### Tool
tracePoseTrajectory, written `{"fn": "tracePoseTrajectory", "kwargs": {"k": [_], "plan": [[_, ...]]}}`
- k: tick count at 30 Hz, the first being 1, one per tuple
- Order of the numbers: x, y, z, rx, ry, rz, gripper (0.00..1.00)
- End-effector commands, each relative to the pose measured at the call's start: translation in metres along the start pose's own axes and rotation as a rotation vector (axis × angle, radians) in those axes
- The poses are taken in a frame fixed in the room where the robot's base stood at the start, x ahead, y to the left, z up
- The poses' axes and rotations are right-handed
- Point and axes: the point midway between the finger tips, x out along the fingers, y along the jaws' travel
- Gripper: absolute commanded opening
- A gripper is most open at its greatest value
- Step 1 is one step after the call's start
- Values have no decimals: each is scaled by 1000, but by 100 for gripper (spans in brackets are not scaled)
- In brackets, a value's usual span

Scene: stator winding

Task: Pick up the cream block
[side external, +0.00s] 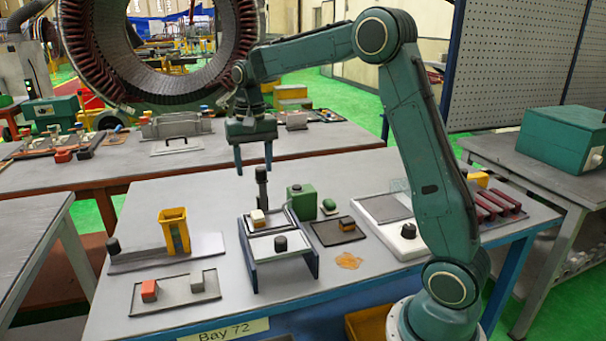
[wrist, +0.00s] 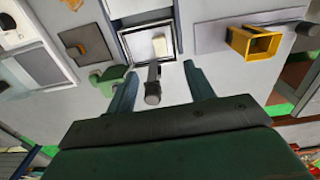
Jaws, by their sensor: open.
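The cream block (side external: 257,216) sits in a dark-rimmed tray (side external: 282,222) on the raised stand at the middle of the bench. In the wrist view the cream block (wrist: 160,45) lies on the tray's pale floor, right of its middle. My gripper (side external: 254,166) is open and empty, pointing down above the bench, well above the block and apart from it. In the wrist view both fingers of my gripper (wrist: 160,71) show spread apart, with the block beyond them.
A black upright post (side external: 262,185) stands close to the tray, below my fingers. A yellow bin (side external: 174,229) is to the left. A green box (side external: 301,203) and a dark plate with a small block (side external: 346,224) are to the right. A plate with a red block (side external: 149,290) lies front left.

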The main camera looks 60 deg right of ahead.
Motion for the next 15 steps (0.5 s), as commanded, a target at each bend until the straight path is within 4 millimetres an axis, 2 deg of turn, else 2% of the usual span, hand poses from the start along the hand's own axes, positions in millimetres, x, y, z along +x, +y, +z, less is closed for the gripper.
{"fn": "tracePoseTrajectory", "kwargs": {"k": [8, 15], "plan": [[12, 0, 0, -1, -2, 1, 53], [45, 0, 1, -1, -3, 2, 53]]}}
